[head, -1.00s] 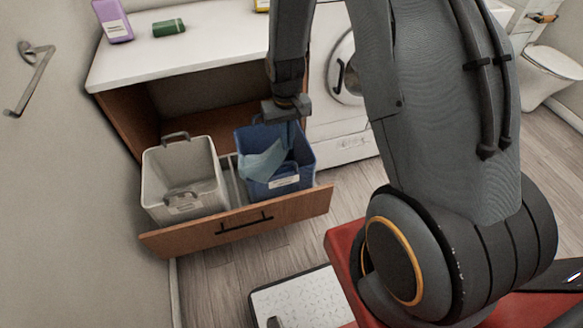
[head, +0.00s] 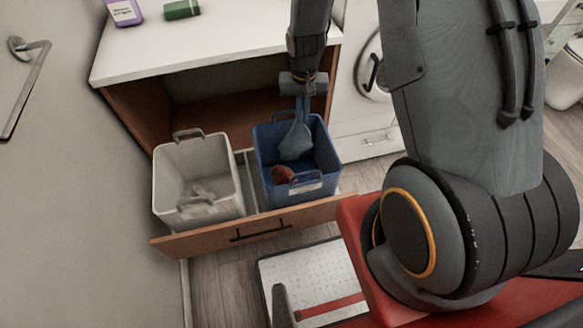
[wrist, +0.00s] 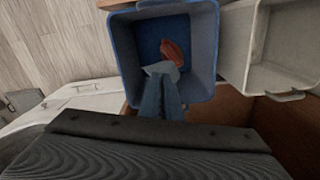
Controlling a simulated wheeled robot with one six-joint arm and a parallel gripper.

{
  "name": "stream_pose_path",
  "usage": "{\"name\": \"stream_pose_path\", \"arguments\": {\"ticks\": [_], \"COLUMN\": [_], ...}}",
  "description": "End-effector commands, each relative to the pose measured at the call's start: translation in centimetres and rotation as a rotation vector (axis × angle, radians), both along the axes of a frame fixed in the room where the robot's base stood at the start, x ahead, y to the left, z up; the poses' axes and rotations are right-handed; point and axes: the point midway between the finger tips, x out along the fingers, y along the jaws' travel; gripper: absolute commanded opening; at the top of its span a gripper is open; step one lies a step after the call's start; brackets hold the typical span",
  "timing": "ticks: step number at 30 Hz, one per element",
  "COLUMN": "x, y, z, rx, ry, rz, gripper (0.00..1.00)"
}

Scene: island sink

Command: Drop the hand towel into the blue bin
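The blue bin (head: 327,160) stands in the right part of a pulled-out drawer; it also shows in the wrist view (wrist: 204,45). My gripper (head: 301,103) is above the bin's back part, pointing down. The light blue hand towel (head: 295,142) hangs from my gripper in a narrow, pinched shape, its lower part inside the bin opening. In the wrist view the towel (wrist: 162,69) reaches down over the bin's inside. The fingertips are mostly hidden by the towel and the dark gripper body. A reddish-brown item (head: 282,174) lies in the bin.
A light grey bin (head: 165,190) stands left of the blue one in the wooden drawer (head: 205,239). The white counter (head: 220,42) above holds a purple bottle (head: 124,11) and a green item (head: 182,10). A white washing machine (head: 365,120) stands right of the cabinet.

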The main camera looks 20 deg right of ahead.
Motion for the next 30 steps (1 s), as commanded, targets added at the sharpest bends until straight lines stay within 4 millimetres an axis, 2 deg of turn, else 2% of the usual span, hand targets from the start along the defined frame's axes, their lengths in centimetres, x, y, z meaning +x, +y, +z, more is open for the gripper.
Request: {"name": "stream_pose_path", "arguments": {"ticks": [6, 12, 16, 23, 30], "x": [1.1, 1.8, 2.0, 2.1, 2.1], "y": [0.0, 0.0, 0.0, 0.0, 0.0], "z": [-3.4, -5.6, -6.3, -7.3, -9.8], "rx": [0.0, -0.001, -0.001, -0.001, -0.001], "ry": [0.003, 0.0, 0.0, 0.0, 0.0], "rz": [-0.364, -0.607, -0.683, -0.704, -0.702], "gripper": [0.0, 0.0, 0.0, 0.0, 0.0]}}
